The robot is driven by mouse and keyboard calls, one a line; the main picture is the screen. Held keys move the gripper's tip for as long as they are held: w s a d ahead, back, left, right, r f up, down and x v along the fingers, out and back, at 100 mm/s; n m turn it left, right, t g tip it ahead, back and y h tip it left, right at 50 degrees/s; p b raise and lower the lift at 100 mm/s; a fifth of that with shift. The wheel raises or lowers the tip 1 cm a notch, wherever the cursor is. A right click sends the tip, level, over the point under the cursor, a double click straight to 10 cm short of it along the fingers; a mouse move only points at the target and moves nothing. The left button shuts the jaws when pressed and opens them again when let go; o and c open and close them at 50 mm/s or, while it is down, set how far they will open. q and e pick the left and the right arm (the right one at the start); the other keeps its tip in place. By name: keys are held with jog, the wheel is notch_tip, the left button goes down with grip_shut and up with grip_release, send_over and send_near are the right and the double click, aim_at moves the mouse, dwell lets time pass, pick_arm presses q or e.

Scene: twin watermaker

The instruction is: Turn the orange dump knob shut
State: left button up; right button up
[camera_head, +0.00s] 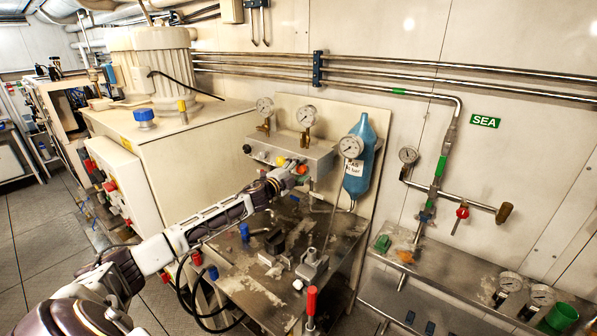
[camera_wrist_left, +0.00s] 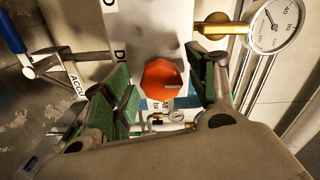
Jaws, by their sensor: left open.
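The orange dump knob (camera_wrist_left: 162,80) shows in the left wrist view as a many-sided knob on a pale panel, partly beside lettering that begins "DU". My left gripper (camera_wrist_left: 167,84) is open, with one green-padded finger on each side of the knob. I see gaps between pads and knob; how far the fingertips reach along it I cannot tell. In the head view, my left gripper (camera_head: 289,172) is at the front of the grey control box (camera_head: 322,162), where its fingers and the small knobs overlap. My right gripper is not in view.
Gauges (camera_head: 307,116) stand on top of the box, and a blue cylinder (camera_head: 359,160) hangs to its right. A wet metal bench (camera_head: 255,300) with valves and a red-handled lever (camera_head: 311,301) lies below. A gauge (camera_wrist_left: 268,27) is close at upper right in the wrist view.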

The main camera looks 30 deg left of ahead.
pick_arm(q)
jog(key=shift+s, duration=0.25)
jog(key=s, duration=1.1)
jog(key=shift+s+a, duration=0.25)
jog(key=shift+a, duration=0.2)
dwell(1.1)
dwell(0.5)
jog(key=shift+f, duration=0.1)
